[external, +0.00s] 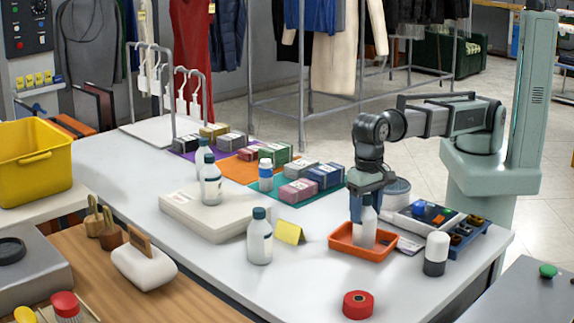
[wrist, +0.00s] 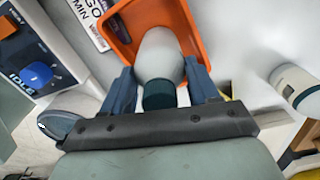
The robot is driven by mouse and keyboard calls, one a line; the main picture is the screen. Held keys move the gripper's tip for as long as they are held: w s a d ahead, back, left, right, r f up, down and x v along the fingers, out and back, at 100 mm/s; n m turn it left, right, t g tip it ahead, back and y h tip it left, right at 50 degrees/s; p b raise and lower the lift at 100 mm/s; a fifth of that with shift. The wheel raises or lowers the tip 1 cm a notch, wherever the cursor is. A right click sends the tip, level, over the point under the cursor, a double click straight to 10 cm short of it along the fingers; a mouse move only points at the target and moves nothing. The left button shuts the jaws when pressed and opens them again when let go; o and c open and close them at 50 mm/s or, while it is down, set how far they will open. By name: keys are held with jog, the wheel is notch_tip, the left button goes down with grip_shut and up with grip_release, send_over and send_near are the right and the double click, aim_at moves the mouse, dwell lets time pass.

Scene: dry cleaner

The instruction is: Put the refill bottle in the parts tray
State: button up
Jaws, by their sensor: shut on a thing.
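A white bottle (external: 364,227) with a dark teal cap is held upright in my gripper (external: 367,190), its lower part inside the orange tray (external: 345,249). Whether its base touches the tray floor I cannot tell. In the wrist view my gripper (wrist: 160,84) has its fingers on both sides of the bottle (wrist: 160,52) near the cap, with the orange tray (wrist: 122,32) behind it. Similar bottles stand nearby: one on the table (external: 259,240) to the left, and one (external: 210,183) on a pale flat box, with another behind it.
A white bottle with a dark base (external: 436,254) stands right of the orange tray. A blue tray (external: 470,240) with small compartments and a device (external: 425,217) are behind it. A red roll (external: 357,304) lies in front.

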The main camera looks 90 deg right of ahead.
jog(key=shift+f, duration=0.1)
jog(key=o, duration=1.2)
jog(key=shift+o, duration=0.2)
notch_tip(320, 180, up, 12)
jog(key=shift+r, duration=0.15)
